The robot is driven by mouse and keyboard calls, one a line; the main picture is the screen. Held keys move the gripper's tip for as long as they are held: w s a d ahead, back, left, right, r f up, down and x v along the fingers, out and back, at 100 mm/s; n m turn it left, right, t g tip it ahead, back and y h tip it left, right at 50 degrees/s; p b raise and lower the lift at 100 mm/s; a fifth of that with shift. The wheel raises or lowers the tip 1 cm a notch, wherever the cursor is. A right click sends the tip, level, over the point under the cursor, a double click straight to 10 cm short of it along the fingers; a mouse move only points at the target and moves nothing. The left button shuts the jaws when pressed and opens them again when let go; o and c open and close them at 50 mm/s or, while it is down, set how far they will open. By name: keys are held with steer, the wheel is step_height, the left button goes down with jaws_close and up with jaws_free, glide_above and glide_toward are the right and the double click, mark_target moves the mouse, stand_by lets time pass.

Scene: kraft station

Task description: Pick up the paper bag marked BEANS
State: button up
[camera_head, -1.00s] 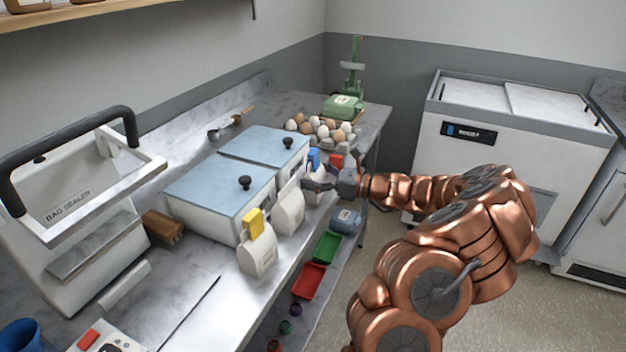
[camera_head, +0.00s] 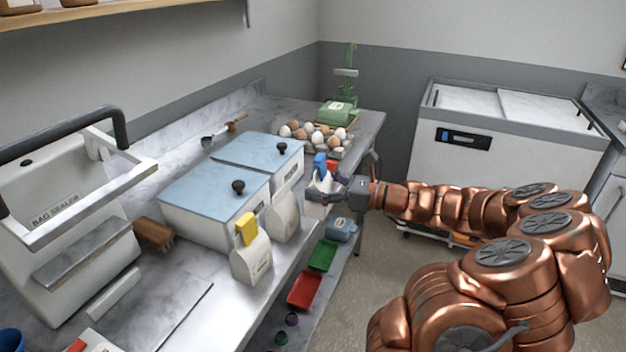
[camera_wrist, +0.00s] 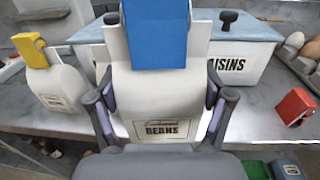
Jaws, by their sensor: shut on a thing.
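The white paper bag marked BEANS (camera_wrist: 160,92) stands out in the middle of the wrist view, with a blue clip (camera_wrist: 156,35) on its top. My gripper (camera_wrist: 160,105) is shut on the bag, one finger on each side, just above the BEANS label. In the head view the bag is mostly hidden by my gripper (camera_head: 328,187), and its blue clip (camera_head: 320,164) shows above. The bag is close to the counter's front edge; I cannot tell whether it touches the counter.
A bag with a yellow clip (camera_head: 250,258) and another pale bag (camera_head: 283,217) stand to the left, before two blue-lidded bins (camera_head: 215,190). Eggs (camera_head: 312,134) sit behind. A red clip (camera_wrist: 295,106) lies at the right. Red (camera_head: 304,290) and green (camera_head: 322,255) trays are below.

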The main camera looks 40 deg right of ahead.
steer(key=s+a+b, duration=0.1)
steer(key=s+a, duration=0.1)
steer(key=s, duration=0.5)
steer(key=shift+s+r, duration=0.2)
steer(key=shift+r, duration=0.2)
